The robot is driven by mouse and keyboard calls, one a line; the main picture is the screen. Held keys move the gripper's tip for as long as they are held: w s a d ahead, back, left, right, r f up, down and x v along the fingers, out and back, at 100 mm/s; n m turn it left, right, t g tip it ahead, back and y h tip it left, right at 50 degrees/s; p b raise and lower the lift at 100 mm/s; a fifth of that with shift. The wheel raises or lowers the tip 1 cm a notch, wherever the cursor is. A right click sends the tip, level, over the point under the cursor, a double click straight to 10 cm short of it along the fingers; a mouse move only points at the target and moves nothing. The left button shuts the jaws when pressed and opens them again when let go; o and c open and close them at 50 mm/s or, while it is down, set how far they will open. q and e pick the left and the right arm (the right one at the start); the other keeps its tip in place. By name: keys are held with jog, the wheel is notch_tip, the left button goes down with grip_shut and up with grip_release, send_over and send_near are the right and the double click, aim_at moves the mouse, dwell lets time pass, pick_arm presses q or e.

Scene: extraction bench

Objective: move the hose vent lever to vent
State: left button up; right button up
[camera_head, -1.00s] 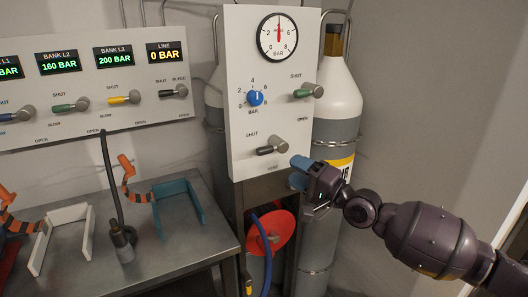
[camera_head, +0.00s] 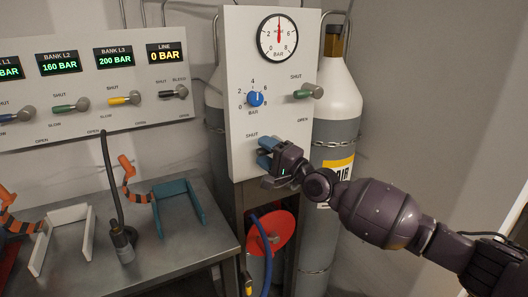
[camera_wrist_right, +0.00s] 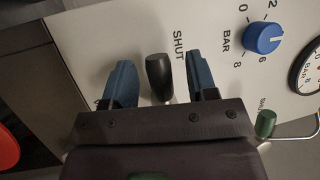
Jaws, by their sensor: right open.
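The hose vent lever is a short black handle (camera_wrist_right: 160,76) on the white panel (camera_head: 238,120), beside the SHUT label in the right wrist view. In the head view my right gripper covers it. My right gripper (camera_head: 266,152) is at the lower part of the panel. In the right wrist view its two blue fingertips (camera_wrist_right: 162,84) are apart, one on each side of the black handle, with a visible gap on both sides. My left gripper is not in view.
Above are a green-handled lever (camera_head: 303,94), a blue BAR knob (camera_head: 255,98) and a gauge (camera_head: 278,38) reading near mid-scale. A grey cylinder (camera_head: 337,135) stands behind the panel's right edge. A red disc (camera_head: 270,235) and blue hose (camera_head: 262,262) are below.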

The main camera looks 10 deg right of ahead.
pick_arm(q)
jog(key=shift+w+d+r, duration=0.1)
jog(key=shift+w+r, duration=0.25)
pick_arm(e)
jog(key=shift+w+a, duration=0.2)
jog(key=shift+a, duration=0.05)
jog(key=shift+c, duration=0.2)
